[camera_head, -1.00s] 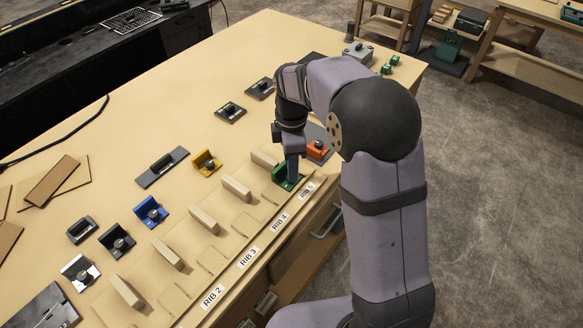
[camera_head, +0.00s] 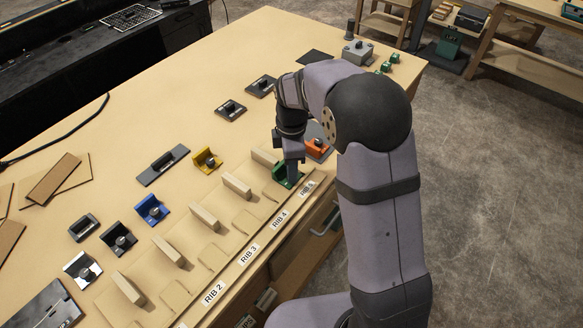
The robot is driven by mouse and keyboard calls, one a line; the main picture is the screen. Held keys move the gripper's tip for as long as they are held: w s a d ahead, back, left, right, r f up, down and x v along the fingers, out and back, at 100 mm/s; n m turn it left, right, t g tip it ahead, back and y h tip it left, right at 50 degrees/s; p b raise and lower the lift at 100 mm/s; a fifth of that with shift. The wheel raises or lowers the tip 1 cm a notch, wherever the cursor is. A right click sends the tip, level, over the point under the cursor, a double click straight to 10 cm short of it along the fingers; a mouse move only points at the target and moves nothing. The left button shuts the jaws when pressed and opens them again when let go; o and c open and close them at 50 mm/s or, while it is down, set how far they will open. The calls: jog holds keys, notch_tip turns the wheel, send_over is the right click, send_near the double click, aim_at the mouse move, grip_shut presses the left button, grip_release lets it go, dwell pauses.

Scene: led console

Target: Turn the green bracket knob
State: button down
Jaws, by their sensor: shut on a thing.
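The green bracket (camera_head: 281,174) sits on the table near the right end of the row of wooden ribs, close to the RIB 5 label (camera_head: 307,188). My gripper (camera_head: 292,178) points down at the bracket and is shut on its knob. The knob itself is hidden behind my gripper, so its angle cannot be told.
An orange bracket (camera_head: 317,148) stands just behind and right of my gripper. Wooden ribs (camera_head: 237,185) stand to the left. Yellow (camera_head: 207,160), blue (camera_head: 152,210), black (camera_head: 118,239) and silver (camera_head: 82,269) brackets lie farther left. The table middle is mostly clear.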

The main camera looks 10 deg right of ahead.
jog(key=shift+m, duration=0.5)
jog(key=m, duration=0.3)
jog(key=shift+p, duration=0.35)
jog(key=m, duration=0.5)
jog(key=m+p, duration=0.1)
jog(key=m, duration=0.8)
jog(key=shift+a+r, duration=0.1)
jog(key=m, duration=0.5)
jog(key=shift+w+p, duration=0.15)
jog(key=shift+p, duration=0.15)
jog(key=m, duration=0.6)
jog(key=shift+a+r, duration=0.1)
jog(key=m, duration=0.6)
jog(key=shift+w+m, duration=0.15)
jog(key=shift+m, duration=0.15)
